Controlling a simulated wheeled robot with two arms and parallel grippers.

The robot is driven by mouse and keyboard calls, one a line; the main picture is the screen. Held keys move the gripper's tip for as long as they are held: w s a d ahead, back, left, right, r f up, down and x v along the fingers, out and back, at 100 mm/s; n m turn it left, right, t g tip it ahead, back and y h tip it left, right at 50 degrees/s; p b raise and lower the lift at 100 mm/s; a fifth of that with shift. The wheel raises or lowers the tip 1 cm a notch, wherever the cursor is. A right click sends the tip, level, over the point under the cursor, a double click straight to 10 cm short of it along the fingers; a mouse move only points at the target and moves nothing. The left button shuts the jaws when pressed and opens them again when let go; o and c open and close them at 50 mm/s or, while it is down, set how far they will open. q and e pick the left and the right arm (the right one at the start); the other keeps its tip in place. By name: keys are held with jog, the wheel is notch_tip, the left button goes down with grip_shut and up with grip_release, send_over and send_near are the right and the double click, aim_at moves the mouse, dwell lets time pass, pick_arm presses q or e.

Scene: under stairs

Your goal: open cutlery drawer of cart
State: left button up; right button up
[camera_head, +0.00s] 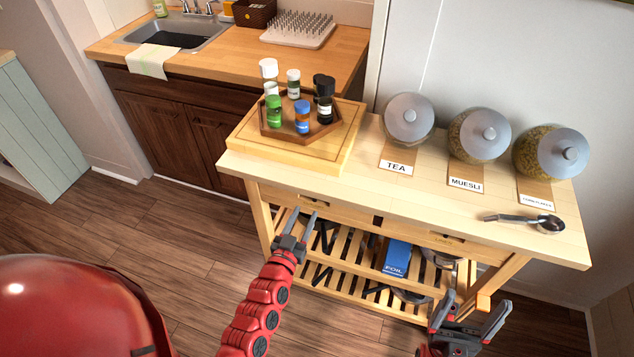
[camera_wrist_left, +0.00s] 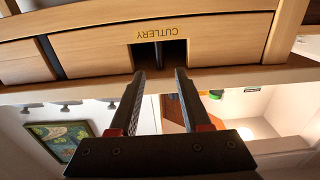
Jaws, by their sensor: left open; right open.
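The wooden cart (camera_head: 350,188) has two drawer fronts under its top. The cutlery drawer (camera_head: 290,196) is the left one and looks shut, flush with the frame. In the left wrist view its front (camera_wrist_left: 215,27) carries an upside-down CUTLERY label above a dark handle cutout (camera_wrist_left: 172,52). My left gripper (camera_head: 298,222) is open and empty in front of this drawer. In the left wrist view its fingertips (camera_wrist_left: 160,74) point at the cutout; whether they touch it I cannot tell. My right gripper (camera_head: 469,312) is open and empty, low before the cart's right end.
On the cart top are a board with a tray of bottles (camera_head: 297,120), several lidded jars (camera_head: 478,135) and a metal scoop (camera_head: 540,222). A foil box (camera_head: 397,258) lies on the slatted shelf below. A sink counter (camera_head: 220,60) stands behind left. The floor at left (camera_head: 150,225) is clear.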

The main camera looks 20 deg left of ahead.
pick_arm(q)
jog(key=w, duration=1.1)
jog(key=shift+d, duration=0.3)
jog(key=shift+w, duration=0.45)
grip_shut()
dwell(0.4)
